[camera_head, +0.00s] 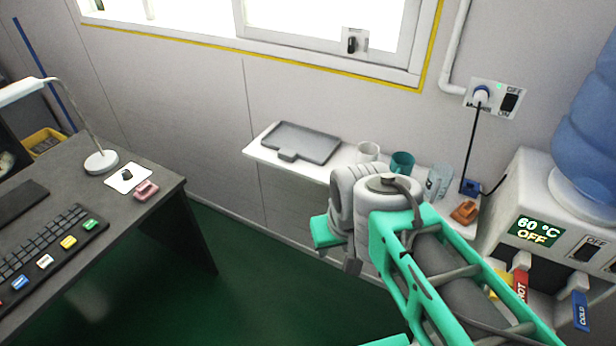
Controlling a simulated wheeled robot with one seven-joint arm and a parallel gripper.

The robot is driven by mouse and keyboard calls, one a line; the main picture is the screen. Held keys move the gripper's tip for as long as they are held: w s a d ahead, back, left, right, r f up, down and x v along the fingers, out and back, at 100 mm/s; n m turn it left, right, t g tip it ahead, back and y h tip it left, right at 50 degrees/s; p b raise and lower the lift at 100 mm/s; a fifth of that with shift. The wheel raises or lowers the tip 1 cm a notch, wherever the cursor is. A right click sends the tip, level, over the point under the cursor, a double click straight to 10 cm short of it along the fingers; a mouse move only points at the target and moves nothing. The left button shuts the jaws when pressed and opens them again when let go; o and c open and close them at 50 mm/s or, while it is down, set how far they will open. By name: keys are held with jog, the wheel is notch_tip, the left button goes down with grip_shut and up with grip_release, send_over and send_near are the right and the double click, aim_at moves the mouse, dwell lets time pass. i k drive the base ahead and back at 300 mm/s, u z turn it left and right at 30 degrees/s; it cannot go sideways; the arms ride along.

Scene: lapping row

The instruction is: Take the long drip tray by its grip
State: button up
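A grey rectangular tray (303,141) with a raised rim lies flat on the white wall shelf (262,153), at its left end. A small darker grip (287,156) sticks out from its front edge, over the shelf's front. My gripper (340,250) hangs in front of the shelf, below and to the right of the tray, apart from it. My own wrist hides much of the gripper, so its opening does not show. Nothing is seen held in it.
A white cup (368,152), a teal cup (402,164) and a clear glass (439,181) stand on the shelf right of the tray. A water dispenser (530,190) stands at the right, a dark desk (150,215) at the left. Green floor is clear between.

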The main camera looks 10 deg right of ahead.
aim_at(291, 141)
jog(key=u, duration=1.05)
jog(key=i, duration=1.4)
jog(key=z, duration=0.7)
